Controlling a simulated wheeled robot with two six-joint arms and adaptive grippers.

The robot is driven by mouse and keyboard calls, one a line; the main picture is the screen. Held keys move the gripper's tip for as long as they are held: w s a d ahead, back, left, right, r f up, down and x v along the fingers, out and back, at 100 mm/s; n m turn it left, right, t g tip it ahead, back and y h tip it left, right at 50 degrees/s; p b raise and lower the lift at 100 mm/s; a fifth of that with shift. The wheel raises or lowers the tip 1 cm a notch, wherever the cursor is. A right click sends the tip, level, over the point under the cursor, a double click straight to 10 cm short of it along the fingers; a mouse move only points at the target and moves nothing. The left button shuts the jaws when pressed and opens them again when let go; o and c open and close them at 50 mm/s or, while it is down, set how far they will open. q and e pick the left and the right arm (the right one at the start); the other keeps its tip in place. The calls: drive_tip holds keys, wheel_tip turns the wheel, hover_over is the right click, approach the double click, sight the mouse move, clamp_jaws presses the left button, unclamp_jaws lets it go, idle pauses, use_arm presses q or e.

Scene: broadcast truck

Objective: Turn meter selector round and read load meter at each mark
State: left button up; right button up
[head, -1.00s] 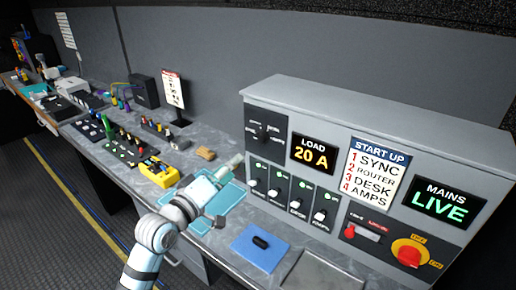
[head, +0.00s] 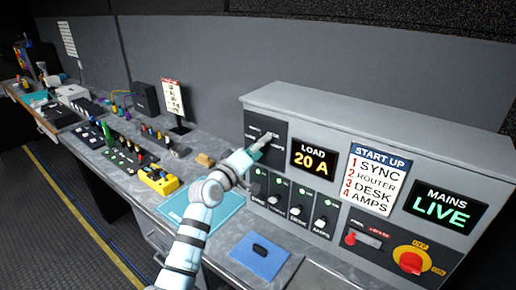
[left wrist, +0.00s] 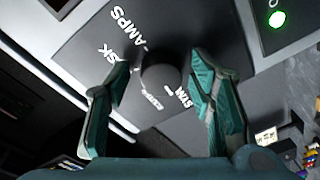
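The meter selector, a dark round knob (left wrist: 160,72), sits on a black panel (head: 254,126) at the upper left of the grey cabinet. Around it the left wrist view shows white lettering, with AMPS readable and other marks partly covered. My left gripper (head: 264,144) is at the selector. In the left wrist view its teal fingers (left wrist: 162,84) are open, one on each side of the knob, with gaps visible. Where the knob points is unclear. The load meter (head: 314,159) reads 20 A in yellow. My right gripper is not in view.
Several breaker switches (head: 297,212) sit below the selector panel. The start-up card (head: 376,179), the MAINS LIVE display (head: 444,204) and a red rotary switch (head: 411,262) are to the right. A blue pad (head: 262,268) lies on the counter in front.

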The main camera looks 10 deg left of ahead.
use_arm(q)
drive_tip(key=c, duration=0.9)
drive_tip(key=shift+f, duration=0.1)
drive_tip(key=shift+w+a+f+m+t+h+b, duration=0.1)
drive_tip(key=shift+m+h+b, duration=0.05)
drive_tip(key=shift+m+b, duration=1.8)
drive_tip(key=shift+f+m+t+h+b, duration=0.1)
drive_tip(key=shift+m+h+b, duration=0.1)
drive_tip(key=shift+m+b, duration=1.75)
drive_tip(key=shift+w+a+m+t+h+b, duration=0.1)
drive_tip(key=shift+m+h+b, duration=0.05)
drive_tip(key=shift+m+b, duration=1.8)
drive_tip(key=shift+m, duration=0.35)
drive_tip(key=o, duration=1.2)
drive_tip(key=shift+r, duration=0.1)
drive_tip(key=shift+c, duration=0.2)
